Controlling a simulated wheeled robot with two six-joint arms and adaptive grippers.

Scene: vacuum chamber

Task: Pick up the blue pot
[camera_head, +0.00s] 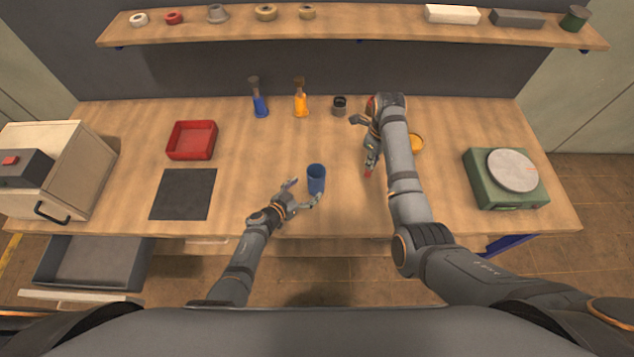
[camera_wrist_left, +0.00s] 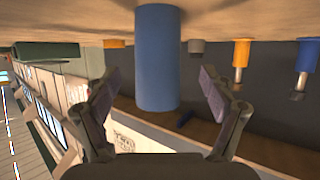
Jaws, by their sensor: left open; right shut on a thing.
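The blue pot (camera_head: 316,180) stands upright near the front middle of the table. In the left wrist view the blue pot (camera_wrist_left: 158,60) is upside down in the picture and lies ahead of and between my fingers. My left gripper (camera_head: 304,192) is open, with one finger on each side of the pot's near side; in its wrist view (camera_wrist_left: 160,92) gaps show between fingers and pot. My right gripper (camera_head: 369,163) is shut on a small red thing (camera_head: 368,173), mostly hidden by the fingers, to the right of the pot.
A red tray (camera_head: 192,140) and black mat (camera_head: 183,194) lie left. A green scale (camera_head: 507,180) stands right. Bare table surrounds the pot.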

